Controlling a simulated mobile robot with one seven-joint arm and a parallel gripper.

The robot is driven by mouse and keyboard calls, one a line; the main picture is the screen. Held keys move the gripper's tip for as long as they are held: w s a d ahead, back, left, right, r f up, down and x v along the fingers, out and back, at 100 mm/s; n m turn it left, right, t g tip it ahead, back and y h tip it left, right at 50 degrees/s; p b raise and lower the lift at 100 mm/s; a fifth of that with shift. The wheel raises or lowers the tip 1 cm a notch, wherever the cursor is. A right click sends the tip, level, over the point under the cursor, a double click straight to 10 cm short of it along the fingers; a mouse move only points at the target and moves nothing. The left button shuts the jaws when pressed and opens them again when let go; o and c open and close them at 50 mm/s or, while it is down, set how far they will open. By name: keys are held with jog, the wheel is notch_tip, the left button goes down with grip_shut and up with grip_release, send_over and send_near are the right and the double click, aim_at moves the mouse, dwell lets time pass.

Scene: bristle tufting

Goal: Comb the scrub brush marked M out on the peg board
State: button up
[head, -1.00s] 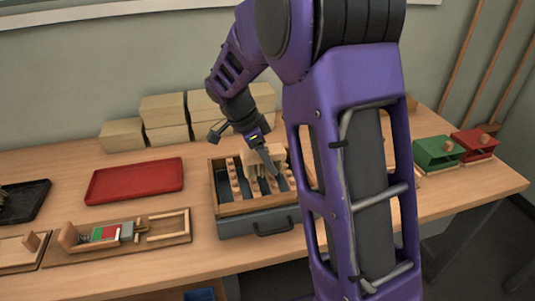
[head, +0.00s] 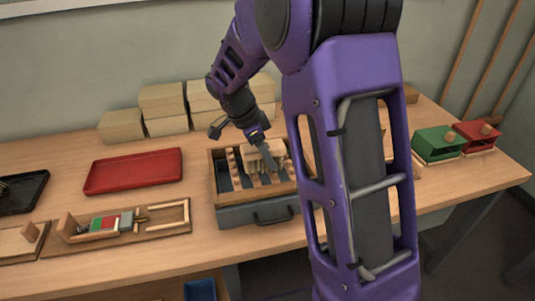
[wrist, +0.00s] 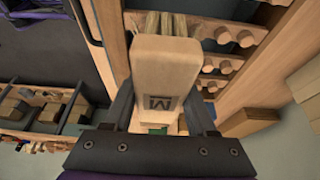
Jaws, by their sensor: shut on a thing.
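The scrub brush (wrist: 166,70) is a pale wooden block with a dark M on its face in the wrist view. Its light bristles show at its far end, close to the pegs. My gripper (wrist: 160,112) is shut on it, a dark finger on each side. The peg board (head: 240,205) is a wooden frame with rows of pegs over a dark bed. In the head view my gripper (head: 262,152) holds the brush over the board's back part. Whether the bristles touch the pegs cannot be told.
A red tray (head: 133,171) lies left of the board, with a dark tray (head: 22,193) at the far left. A wooden fixture (head: 150,229) with coloured blocks sits in front. Pale boxes (head: 162,105) are stacked behind. Green (head: 437,146) and red (head: 476,136) boxes stand right.

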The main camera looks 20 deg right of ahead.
jog(key=shift+f+b, duration=0.5)
jog(key=shift+w+p, duration=0.8)
jog(key=shift+w, duration=3.2)
jog(key=shift+s+r+b, duration=0.1)
jog(key=shift+s+b, duration=1.5)
jog(key=shift+s, duration=2.4)
jog(key=shift+w+f+p, duration=0.2)
jog(key=shift+w+p, duration=0.2)
jog(key=shift+w, duration=1.6)
